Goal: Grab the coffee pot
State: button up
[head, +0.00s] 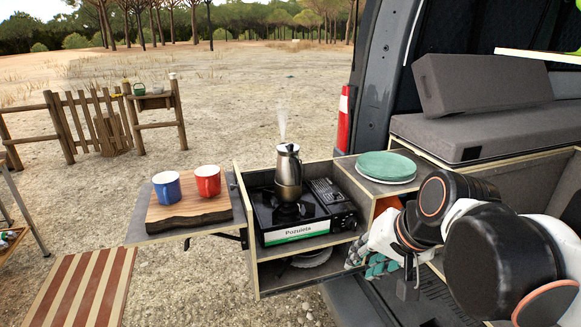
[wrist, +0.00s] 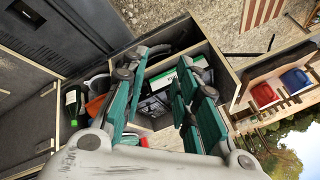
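The coffee pot (head: 288,168) is a silver pot with a dark top. It stands upright on the black camping stove (head: 300,214) in the head view, with steam rising from it. I cannot make it out in the wrist view, where the stove's label panel (wrist: 164,80) shows between the fingers. My gripper (head: 372,266) is to the right of the pot and lower, apart from it, beside the kitchen box. In the wrist view my gripper (wrist: 160,92) has its teal fingers spread, with nothing held between them.
A blue mug (head: 167,187) and a red mug (head: 208,180) stand on a wooden board (head: 188,211) left of the stove. Teal and white plates (head: 386,167) lie on the box top between the stove and my arm.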

jog(key=w+a+r+m+y+p, duration=0.1)
jog(key=w+m+y, duration=0.15)
jog(key=w, duration=0.55)
jog(key=w+a+r+m+g+y+p, duration=0.15)
jog(key=w+m, duration=0.25)
jog(key=w, duration=0.4)
jog(key=w+r+m+y, duration=0.1)
jog(key=w+m+y, duration=0.25)
jog(key=w, duration=0.55)
jog(key=m+y+p, duration=0.3)
jog(key=m+y, duration=0.4)
jog(key=y, duration=0.1)
send_near(291, 176)
jog(key=a+r+b, duration=0.1)
jog(key=a+b, duration=0.4)
jog(key=a, duration=0.1)
jog(key=shift+s+a+r, duration=0.15)
jog(key=shift+s+r, duration=0.05)
jog(key=shift+s, duration=0.3)
jog(key=shift+g+h, duration=0.25)
jog(key=shift+c, duration=0.4)
grip_shut()
